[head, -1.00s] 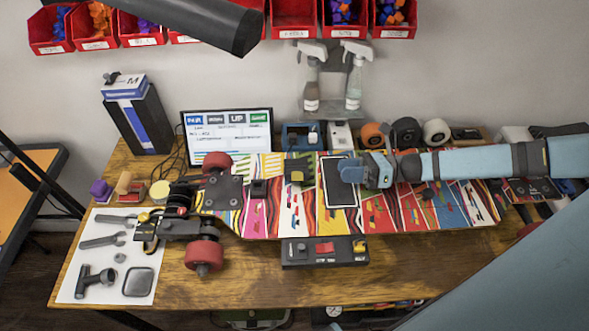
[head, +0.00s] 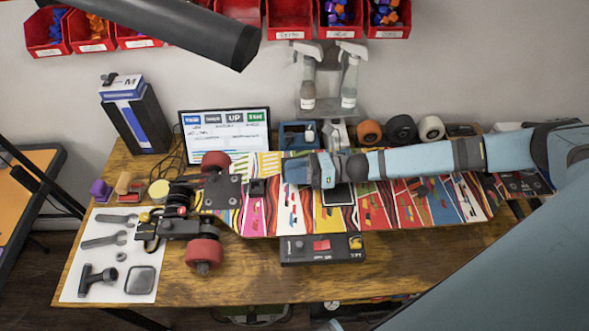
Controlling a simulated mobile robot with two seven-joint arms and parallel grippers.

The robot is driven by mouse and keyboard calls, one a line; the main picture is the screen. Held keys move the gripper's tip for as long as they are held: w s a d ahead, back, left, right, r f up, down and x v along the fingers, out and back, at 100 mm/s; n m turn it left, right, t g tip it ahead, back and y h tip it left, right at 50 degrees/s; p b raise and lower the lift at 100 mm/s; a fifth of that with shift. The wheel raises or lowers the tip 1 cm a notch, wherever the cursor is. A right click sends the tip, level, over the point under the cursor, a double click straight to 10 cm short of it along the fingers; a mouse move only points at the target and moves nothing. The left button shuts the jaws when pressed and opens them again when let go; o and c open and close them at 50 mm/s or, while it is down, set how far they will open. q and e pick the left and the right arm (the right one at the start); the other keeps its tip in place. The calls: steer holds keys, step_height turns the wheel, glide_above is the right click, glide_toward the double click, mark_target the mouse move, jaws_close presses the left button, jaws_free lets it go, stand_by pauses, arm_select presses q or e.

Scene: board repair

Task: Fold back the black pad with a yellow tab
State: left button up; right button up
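A patterned skateboard deck (head: 425,205) lies across the table. A black pad with a pale edge (head: 337,197) lies on its middle, mostly hidden under my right arm. No yellow tab shows on it now; the spot just left of the pad is covered by my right gripper. My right gripper (head: 296,171) is over the deck, just left of the pad, its fingertips pointing left. Its fingers are too small and blurred to tell whether they are open or touching anything. My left gripper is not in view.
A black box with buttons (head: 322,248) stands at the deck's front edge. Trucks with red wheels (head: 204,252) are at the left end. A screen (head: 226,130), spray bottles (head: 348,80) and loose wheels (head: 401,129) stand behind. A white tool mat (head: 103,222) lies left. The front table strip is mostly clear.

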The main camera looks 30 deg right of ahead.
jaws_close()
steer(key=shift+w+r, duration=0.1)
steer(key=shift+w+d+r+m, duration=0.2)
steer(key=shift+r+m, duration=0.1)
steer(key=shift+m, duration=0.3)
steer(key=shift+w+d+r+m, duration=0.25)
steer(key=shift+w+r+m, duration=0.35)
steer(key=shift+m, duration=0.5)
steer(key=w+m, duration=0.1)
steer(key=w+d+r+m, duration=0.1)
steer(key=m, duration=0.1)
steer(key=shift+w, duration=0.2)
steer(key=w+m, duration=0.1)
steer(key=w+d+m, duration=0.1)
steer(key=m, duration=0.1)
steer(key=shift+r, duration=0.1)
steer(key=shift+w+d, duration=0.3)
steer(key=shift+w, duration=0.15)
